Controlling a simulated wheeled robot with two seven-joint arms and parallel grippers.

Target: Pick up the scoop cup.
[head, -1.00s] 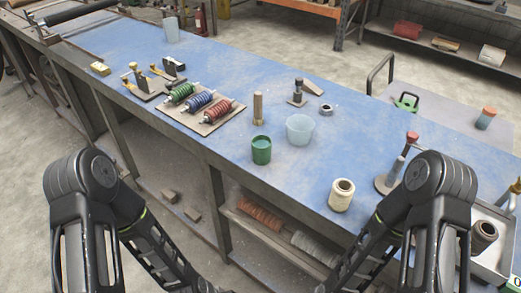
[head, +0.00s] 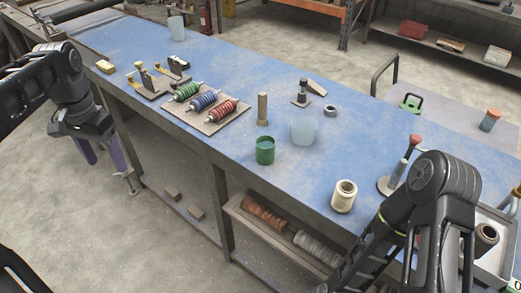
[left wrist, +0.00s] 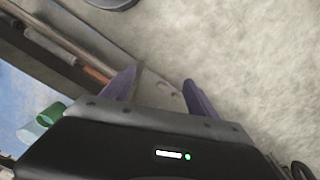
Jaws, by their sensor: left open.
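Two cups stand upright near the middle of the blue bench: a green cup (head: 265,151) and, just behind and right of it, a pale translucent cup (head: 303,131). I cannot tell for sure which is the scoop cup. Both also show at the lower left edge of the left wrist view, the green cup (left wrist: 50,113) and the pale cup (left wrist: 30,132). My left gripper (head: 106,167) is open and empty, pointing down in front of the bench's front edge, well left of both cups. Its two purple fingers (left wrist: 160,80) are apart over the floor. My right gripper is out of view.
A board with green, blue and red coils (head: 207,103) lies left of the cups. A wooden peg (head: 262,108) stands close behind the green cup. A cream spool (head: 344,196) stands to the right. Open shelving with spools (head: 263,215) is below the bench.

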